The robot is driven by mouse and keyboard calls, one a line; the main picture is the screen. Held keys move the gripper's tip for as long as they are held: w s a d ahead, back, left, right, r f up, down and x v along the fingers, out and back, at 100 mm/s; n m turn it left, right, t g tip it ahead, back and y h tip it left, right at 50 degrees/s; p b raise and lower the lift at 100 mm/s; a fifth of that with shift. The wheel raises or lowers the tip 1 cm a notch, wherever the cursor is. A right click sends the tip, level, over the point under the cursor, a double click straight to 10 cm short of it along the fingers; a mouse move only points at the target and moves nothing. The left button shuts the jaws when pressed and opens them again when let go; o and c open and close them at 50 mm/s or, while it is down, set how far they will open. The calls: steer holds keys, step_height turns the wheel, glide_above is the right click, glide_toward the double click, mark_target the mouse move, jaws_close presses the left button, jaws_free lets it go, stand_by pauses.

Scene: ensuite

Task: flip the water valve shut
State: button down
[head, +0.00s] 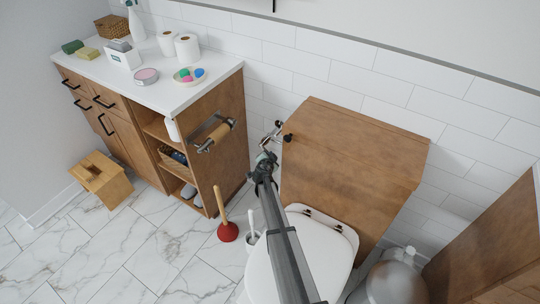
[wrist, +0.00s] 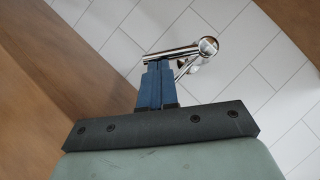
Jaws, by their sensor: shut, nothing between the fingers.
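The water valve (head: 273,129) is a small chrome fitting by the white wall tiles, in the gap between the vanity and the wooden toilet cistern box. In the wrist view the chrome valve (wrist: 205,48) shows a round end at the right and a bar reaching left. My gripper (head: 265,160) is just below the valve in the head view. In the wrist view my gripper's blue fingers (wrist: 156,68) are shut together and empty. Their tips meet the valve's bar in the picture; I cannot tell whether they touch it.
The wooden cistern box (head: 355,155) stands right of the valve, above the white toilet (head: 335,235). The vanity (head: 225,135) with a paper holder (head: 213,133) is at the left. A red plunger (head: 228,231) stands on the floor below.

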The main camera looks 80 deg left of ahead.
steer(key=shift+s+a+f, duration=0.35)
steer(key=shift+a+f, duration=0.05)
steer(key=shift+f, duration=0.35)
steer(key=shift+s+a+f, duration=0.35)
steer(key=shift+f, duration=0.45)
steer(key=shift+s+a+f, duration=0.35)
steer(key=shift+a+f, duration=0.05)
steer(key=shift+f, duration=0.35)
steer(key=shift+s+a, duration=0.1)
steer(key=shift+s, duration=0.05)
steer(key=d, duration=1.3)
steer(key=shift+d+r, duration=0.1)
